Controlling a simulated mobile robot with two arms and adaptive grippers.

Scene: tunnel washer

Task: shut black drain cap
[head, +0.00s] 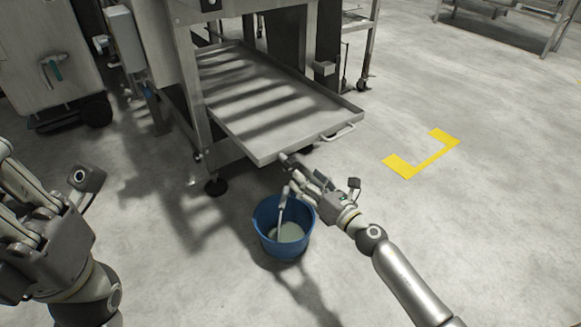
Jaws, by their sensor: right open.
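My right gripper (291,177) is open at the front edge of a grey metal tray (252,150), just above a blue bucket (266,218). Its fingers point to the upper left, towards the tray's underside. The bucket stands on the floor with pale liquid in it, and a thin pale streak runs down into it below the fingers. I cannot make out the black drain cap clearly; the fingers and the tray edge cover that spot. My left gripper (50,190) is at the left edge, far from the tray, partly cut off.
The tray has a handle (340,133) at its front right and sits in a machine frame with a leg (184,90) on a black foot (216,187). A wheeled grey cabinet (50,55) stands at upper left. The floor around the yellow corner mark (405,168) is clear.

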